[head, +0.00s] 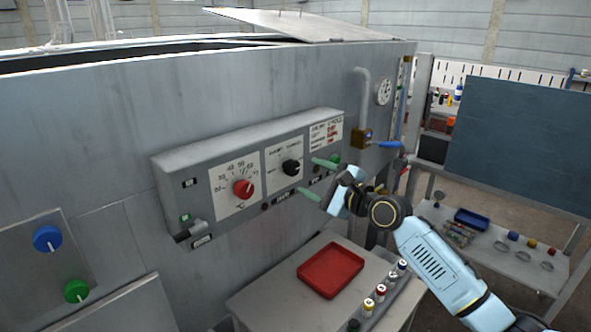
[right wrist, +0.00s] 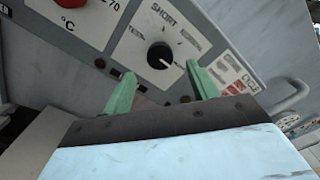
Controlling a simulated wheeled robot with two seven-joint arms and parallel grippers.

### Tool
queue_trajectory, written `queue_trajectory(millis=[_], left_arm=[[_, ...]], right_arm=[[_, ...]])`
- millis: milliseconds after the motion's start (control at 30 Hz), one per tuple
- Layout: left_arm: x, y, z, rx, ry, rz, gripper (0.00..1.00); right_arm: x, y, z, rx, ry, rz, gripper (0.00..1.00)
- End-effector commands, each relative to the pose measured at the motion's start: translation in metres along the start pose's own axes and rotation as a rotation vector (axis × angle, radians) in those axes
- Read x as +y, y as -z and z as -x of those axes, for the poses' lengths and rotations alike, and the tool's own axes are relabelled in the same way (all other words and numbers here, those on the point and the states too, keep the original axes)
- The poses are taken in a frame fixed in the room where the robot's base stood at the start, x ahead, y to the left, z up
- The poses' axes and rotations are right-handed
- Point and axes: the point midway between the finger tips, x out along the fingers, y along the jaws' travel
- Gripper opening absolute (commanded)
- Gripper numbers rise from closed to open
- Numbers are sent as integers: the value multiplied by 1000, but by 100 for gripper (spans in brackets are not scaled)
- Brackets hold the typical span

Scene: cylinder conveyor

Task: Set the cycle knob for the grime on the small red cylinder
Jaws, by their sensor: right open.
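The black cycle knob (head: 291,167) sits on a white dial plate on the grey control panel. I cannot tell any small red cylinder for certain. My left gripper is out of view.
A red temperature knob (head: 243,188) is left of the cycle knob. Below stands a table with a red tray (head: 331,270) and several capped bottles. A shelf (head: 500,262) holds small coloured items.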

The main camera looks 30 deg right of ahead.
Motion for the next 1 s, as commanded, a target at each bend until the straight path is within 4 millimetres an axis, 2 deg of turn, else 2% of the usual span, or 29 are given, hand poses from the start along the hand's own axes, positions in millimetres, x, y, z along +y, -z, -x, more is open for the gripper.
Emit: queue_trajectory(millis=[100, 333, 500, 800, 1000], left_arm=[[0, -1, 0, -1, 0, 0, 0], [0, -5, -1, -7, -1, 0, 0], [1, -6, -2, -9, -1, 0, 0], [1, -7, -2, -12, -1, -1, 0], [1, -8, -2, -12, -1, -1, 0]], right_arm=[[-1, 0, -22, -1, 1, -2, 59], [0, 0, -53, -1, 0, -2, 59], [0, 0, -62, 0, 0, 0, 59], [0, 0, -64, 0, -1, 0, 59], [1, 0, -64, 0, -1, 0, 34]])
